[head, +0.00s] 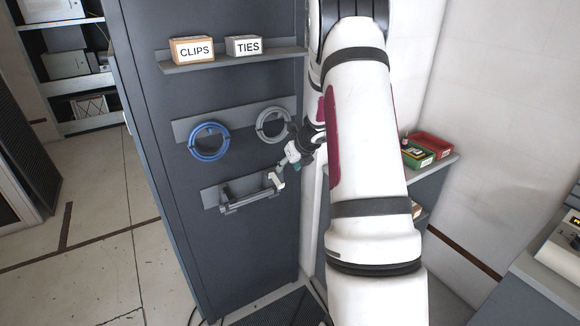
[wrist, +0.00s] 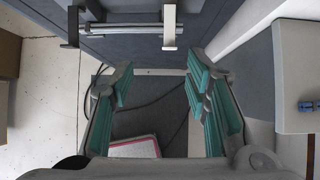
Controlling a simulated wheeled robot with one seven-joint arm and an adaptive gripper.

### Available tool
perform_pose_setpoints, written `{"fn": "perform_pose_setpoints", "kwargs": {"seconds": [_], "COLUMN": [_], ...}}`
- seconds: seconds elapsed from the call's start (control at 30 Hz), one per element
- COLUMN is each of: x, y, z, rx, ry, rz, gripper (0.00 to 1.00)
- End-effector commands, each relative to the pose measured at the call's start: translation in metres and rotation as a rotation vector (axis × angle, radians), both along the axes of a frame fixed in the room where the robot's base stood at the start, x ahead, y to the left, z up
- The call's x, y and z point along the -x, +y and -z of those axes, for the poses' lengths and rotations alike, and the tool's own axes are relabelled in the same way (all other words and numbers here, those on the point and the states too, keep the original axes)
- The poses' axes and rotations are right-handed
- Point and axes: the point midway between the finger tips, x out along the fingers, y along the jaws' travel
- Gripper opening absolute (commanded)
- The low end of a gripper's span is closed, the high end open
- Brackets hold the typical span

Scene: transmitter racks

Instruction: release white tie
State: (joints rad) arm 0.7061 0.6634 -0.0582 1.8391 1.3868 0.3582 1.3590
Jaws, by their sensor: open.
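The white tie (wrist: 169,27) shows in the wrist view as a pale upright band at the right end of a bundle of grey rods (wrist: 125,30). In the head view the white tie (head: 278,180) is a small pale piece at the right end of the grey rods (head: 248,200) on the lower panel bracket. My gripper (head: 285,166) is just above and right of that end, partly hidden by my arm. In the wrist view my gripper (wrist: 158,88) is open, its teal pads wide apart with nothing between them. The tie lies beyond the fingertips, apart from them.
A blue ring (head: 209,141) and a grey ring (head: 272,125) hang on the cabinet above the rods. A shelf (head: 235,60) holds boxes marked CLIPS (head: 193,50) and TIES (head: 244,46). Red (head: 430,144) and green (head: 417,155) trays stand on a ledge at right.

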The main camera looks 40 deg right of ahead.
Motion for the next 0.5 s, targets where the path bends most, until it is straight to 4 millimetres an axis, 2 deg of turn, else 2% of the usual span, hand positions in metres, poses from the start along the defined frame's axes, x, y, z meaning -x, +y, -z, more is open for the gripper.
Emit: {"fn": "perform_pose_setpoints", "kwargs": {"seconds": [0.5], "x": [0.0011], "y": [0.0002], "z": [-0.0029], "rx": [0.002], "ry": [-0.001], "rz": [0.000], "gripper": [0.43]}}
